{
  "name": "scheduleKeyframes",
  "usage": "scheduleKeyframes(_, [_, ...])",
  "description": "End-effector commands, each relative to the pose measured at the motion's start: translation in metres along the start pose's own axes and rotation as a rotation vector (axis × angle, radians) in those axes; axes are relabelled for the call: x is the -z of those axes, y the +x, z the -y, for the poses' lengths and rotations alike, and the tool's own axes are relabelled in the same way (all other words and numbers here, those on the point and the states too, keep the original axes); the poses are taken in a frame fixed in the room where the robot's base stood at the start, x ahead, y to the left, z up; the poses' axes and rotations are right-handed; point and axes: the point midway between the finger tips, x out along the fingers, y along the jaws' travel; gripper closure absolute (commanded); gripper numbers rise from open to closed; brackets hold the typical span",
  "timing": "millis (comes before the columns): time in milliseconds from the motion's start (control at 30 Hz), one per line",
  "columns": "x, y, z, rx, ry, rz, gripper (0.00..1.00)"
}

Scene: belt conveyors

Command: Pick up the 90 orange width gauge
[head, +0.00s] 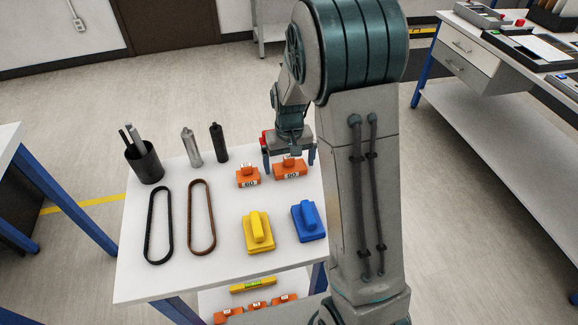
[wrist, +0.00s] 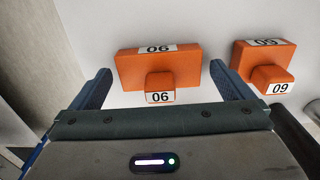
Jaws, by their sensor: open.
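The 90 orange width gauge (head: 290,171) lies on the white table at its far right side. It is a wide orange block with a smaller raised part and white number labels. In the wrist view the 90 gauge (wrist: 185,66) shows upside down, between and just beyond my fingertips. My gripper (head: 289,158) is open and points down over this gauge, one finger towards each end. In the wrist view my gripper (wrist: 160,72) holds nothing. Whether the fingers touch the gauge I cannot tell. A narrower orange gauge marked 60 (head: 248,178) sits beside it to the left.
The 60 gauge (wrist: 263,62) is close outside one finger. A grey cylinder (head: 191,148), black cylinder (head: 219,143) and pen cup (head: 145,162) stand farther left. Two belts (head: 202,216), a yellow block (head: 258,234) and a blue block (head: 309,222) lie nearer. More gauges sit on the lower shelf.

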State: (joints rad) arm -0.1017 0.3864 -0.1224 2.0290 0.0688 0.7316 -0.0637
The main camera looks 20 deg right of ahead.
Motion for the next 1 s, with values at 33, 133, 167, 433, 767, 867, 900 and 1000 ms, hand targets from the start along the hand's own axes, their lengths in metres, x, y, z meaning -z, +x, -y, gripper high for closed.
scheduleKeyframes(33, [0.0, 0.003, 0.0, 0.0, 0.001, 0.0, 0.0])
scheduleKeyframes(133, [0.0, 0.005, 0.0, 0.0, 0.001, -0.002, 0.0])
scheduleKeyframes(167, [0.0, 0.005, 0.0, 0.0, 0.001, -0.002, 0.0])
scheduleKeyframes(433, [0.0, 0.004, 0.0, 0.0, 0.001, -0.002, 0.44])
scheduleKeyframes(767, [0.001, 0.003, 0.0, 0.0, 0.001, -0.003, 0.44])
scheduleKeyframes(867, [0.001, -0.002, 0.0, 0.0, 0.0, -0.003, 0.44])
scheduleKeyframes(900, [0.001, -0.005, 0.0, 0.0, 0.001, -0.004, 0.44])
scheduleKeyframes(1000, [0.001, -0.018, 0.0, 0.0, 0.0, -0.007, 0.44])
